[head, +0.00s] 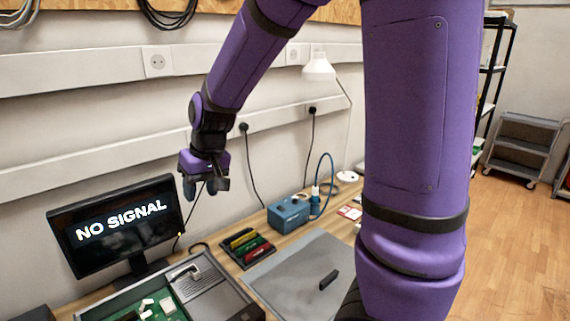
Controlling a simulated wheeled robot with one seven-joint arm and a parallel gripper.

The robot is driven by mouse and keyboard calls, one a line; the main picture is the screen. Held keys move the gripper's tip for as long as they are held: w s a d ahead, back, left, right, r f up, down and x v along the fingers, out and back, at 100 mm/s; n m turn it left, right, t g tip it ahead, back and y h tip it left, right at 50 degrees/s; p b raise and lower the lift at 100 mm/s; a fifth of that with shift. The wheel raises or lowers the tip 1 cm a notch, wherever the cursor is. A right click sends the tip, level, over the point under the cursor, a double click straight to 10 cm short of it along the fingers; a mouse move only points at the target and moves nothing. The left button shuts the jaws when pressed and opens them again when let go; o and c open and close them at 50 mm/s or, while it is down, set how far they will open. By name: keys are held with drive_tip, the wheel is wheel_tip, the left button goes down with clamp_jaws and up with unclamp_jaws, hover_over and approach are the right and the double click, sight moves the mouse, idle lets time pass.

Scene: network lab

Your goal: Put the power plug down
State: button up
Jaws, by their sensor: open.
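My gripper (205,188) is open, fingers pointing down, in front of the wall above the right edge of the monitor. A thin dark cord (191,220) runs from just below and behind it down past the monitor. I cannot tell whether a plug is at its upper end, as the gripper covers that spot. Two black power plugs sit on the wall trunking, one (243,127) right of the gripper and one (311,110) farther right, their cords hanging to the bench. Which plug the task means is not clear.
The monitor (70,240) reads "NO SIGNAL". An opened grey case (240,297), a tray of coloured tools (262,254), a blue box (288,214) and a lamp (319,68) stand on the bench. The grey mat (290,275) is mostly clear except for a small black object (329,280).

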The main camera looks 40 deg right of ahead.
drive_tip(key=s+d+r+t, duration=0.1)
drive_tip(key=s+r, duration=0.3)
drive_tip(key=s, duration=0.3)
drive_tip(key=s+d+r+h, duration=0.1)
drive_tip(key=s+r, duration=0.3)
drive_tip(key=s, duration=0.4)
drive_tip(key=s+d+r+t, duration=0.1)
drive_tip(key=s+d+r, duration=0.1)
drive_tip(key=s+r, duration=0.2)
drive_tip(key=s, duration=0.3)
drive_tip(key=shift+s+d+t+h, duration=0.2)
drive_tip(key=shift+d+t+h, duration=0.1)
drive_tip(key=shift+h, duration=0.1)
idle(0.7)
